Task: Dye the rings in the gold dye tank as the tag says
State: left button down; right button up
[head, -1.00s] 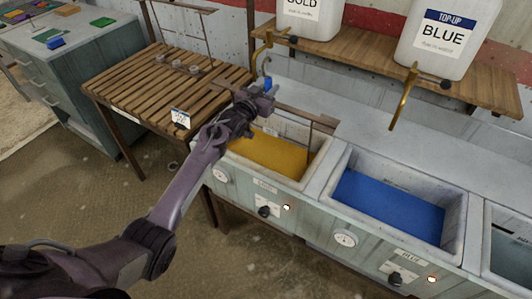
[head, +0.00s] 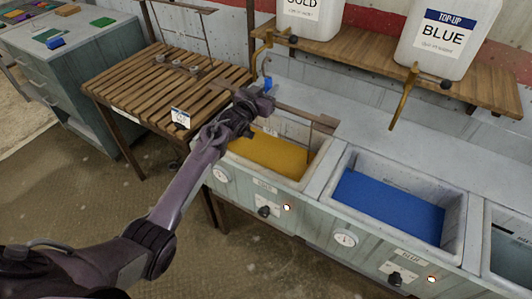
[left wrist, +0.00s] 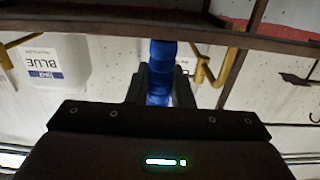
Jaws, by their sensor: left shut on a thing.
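The gold dye tank (head: 264,155) holds yellow-gold dye, with a GOLD label on its front. My left gripper (head: 258,98) is above the tank's back left corner, shut on a blue grip (head: 267,84). The blue grip shows between the fingers in the left wrist view (left wrist: 160,72). A brown bar (head: 305,115) reaches right from the gripper across the tank; what hangs below it is unclear. Small grey round pieces (head: 178,66), perhaps rings, lie on the slatted table (head: 140,95). A white and blue tag (head: 180,117) stands at its front edge, too small to read. My right gripper is not in view.
The blue dye tank (head: 390,205) is right of the gold one, and another tank (head: 510,250) is at the right edge. Brass taps (head: 405,95) hang from the shelf (head: 375,60) holding the GOLD and BLUE jugs (head: 447,38). A drawer cabinet (head: 80,75) stands far left.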

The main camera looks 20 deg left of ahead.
pick_arm(q)
jog(key=shift+r, duration=0.25)
